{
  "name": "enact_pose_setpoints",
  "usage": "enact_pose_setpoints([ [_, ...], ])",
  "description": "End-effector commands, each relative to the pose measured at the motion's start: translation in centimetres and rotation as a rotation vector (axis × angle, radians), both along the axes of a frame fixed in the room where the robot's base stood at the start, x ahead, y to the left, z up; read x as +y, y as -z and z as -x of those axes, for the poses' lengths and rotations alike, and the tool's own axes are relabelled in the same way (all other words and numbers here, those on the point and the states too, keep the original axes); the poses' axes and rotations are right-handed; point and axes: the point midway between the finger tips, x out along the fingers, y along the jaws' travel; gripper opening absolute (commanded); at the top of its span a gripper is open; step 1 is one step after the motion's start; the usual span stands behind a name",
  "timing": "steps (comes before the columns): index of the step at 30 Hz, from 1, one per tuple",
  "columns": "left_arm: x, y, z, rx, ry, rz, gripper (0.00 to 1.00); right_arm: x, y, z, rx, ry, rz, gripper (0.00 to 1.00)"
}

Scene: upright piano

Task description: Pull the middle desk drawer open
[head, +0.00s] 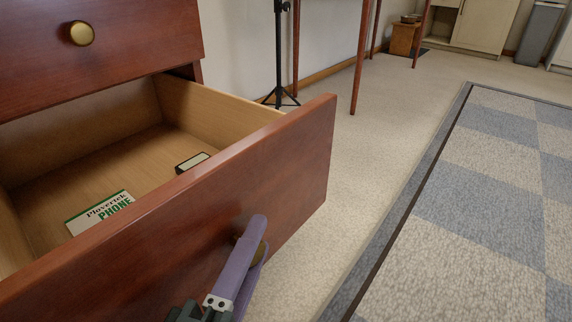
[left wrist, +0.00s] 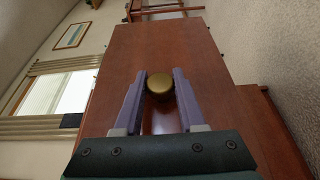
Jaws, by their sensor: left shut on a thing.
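The reddish-brown desk drawer (head: 190,222) stands pulled well out in the head view, its pale wooden inside showing. The left wrist view shows the knob (left wrist: 160,86) between the two fingertips (left wrist: 161,84). In the head view the fingers hide most of the knob. My right gripper is not in view.
A closed drawer with a brass knob (head: 80,33) is above the open one. A black tripod stand (head: 280,60) and thin red-brown table legs (head: 362,60) stand behind. Pale carpet and a blue-grey checkered rug (head: 480,210) lie clear to the right.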

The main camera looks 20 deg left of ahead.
Motion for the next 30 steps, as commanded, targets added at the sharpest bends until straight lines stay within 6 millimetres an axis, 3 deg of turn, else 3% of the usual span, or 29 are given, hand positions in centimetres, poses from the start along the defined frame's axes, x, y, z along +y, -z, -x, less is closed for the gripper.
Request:
enact_pose_setpoints([
  [16,-0.79,-0.13,0.29,-0.004,0.000,-0.001,0.00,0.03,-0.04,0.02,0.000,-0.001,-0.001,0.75],
  [17,-0.79,-0.13,0.29,-0.004,0.000,-0.001,0.43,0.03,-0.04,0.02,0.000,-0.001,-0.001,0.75],
  [24,-0.77,-0.06,0.30,-0.002,0.000,-0.001,0.68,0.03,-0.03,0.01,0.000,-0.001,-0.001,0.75],
  [30,-0.76,-0.01,0.33,0.000,0.000,-0.001,0.68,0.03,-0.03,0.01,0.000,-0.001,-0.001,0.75],
])
